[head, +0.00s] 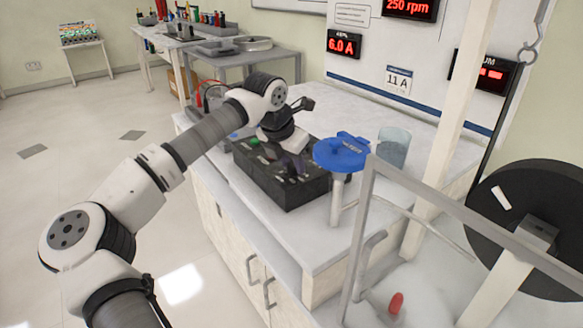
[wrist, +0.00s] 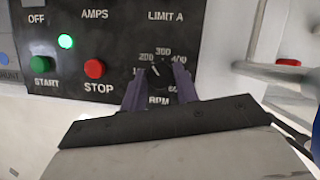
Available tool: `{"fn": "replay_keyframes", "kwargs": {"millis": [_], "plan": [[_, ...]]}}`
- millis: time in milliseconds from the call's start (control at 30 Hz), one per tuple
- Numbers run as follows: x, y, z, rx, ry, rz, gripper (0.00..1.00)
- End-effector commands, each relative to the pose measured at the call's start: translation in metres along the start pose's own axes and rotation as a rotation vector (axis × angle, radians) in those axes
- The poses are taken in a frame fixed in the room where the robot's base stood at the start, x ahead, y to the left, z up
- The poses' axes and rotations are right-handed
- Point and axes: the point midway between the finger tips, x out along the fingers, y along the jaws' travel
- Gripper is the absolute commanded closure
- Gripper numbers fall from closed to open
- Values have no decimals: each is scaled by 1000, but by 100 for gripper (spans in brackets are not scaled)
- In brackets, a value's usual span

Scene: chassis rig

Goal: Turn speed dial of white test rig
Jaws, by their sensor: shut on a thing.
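The speed dial (wrist: 160,73) is a dark knob marked RPM on a black panel, ringed by numbers including 200, 300 and 400. In the wrist view my gripper (wrist: 159,90) has its two purple-grey fingers on either side of the dial, shut on it. Its pointer is partly hidden and hard to read. In the head view the black control box (head: 262,178) sits on the white bench, and my gripper (head: 293,162) is at its top, hiding the dial. A red display (head: 408,6) on the white board reads 250 rpm.
On the panel are a green START button (wrist: 40,64), a red STOP button (wrist: 94,69) and a lit green lamp (wrist: 65,41). A blue disc (head: 341,152) on a post and a clear beaker (head: 394,147) stand right of the box. Another display (head: 343,44) reads 6.0 A.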

Motion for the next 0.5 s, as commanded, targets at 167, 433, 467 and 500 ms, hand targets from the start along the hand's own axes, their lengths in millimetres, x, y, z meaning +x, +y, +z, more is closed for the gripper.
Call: {"fn": "replay_keyframes", "kwargs": {"millis": [167, 433, 467, 500], "plan": [[1, 0, -1, -61, 3, 27, 93], [1, 0, -1, -98, 4, 40, 93], [1, 0, -1, -99, 4, 41, 93], [0, -1, -1, -99, 4, 41, 93]]}}
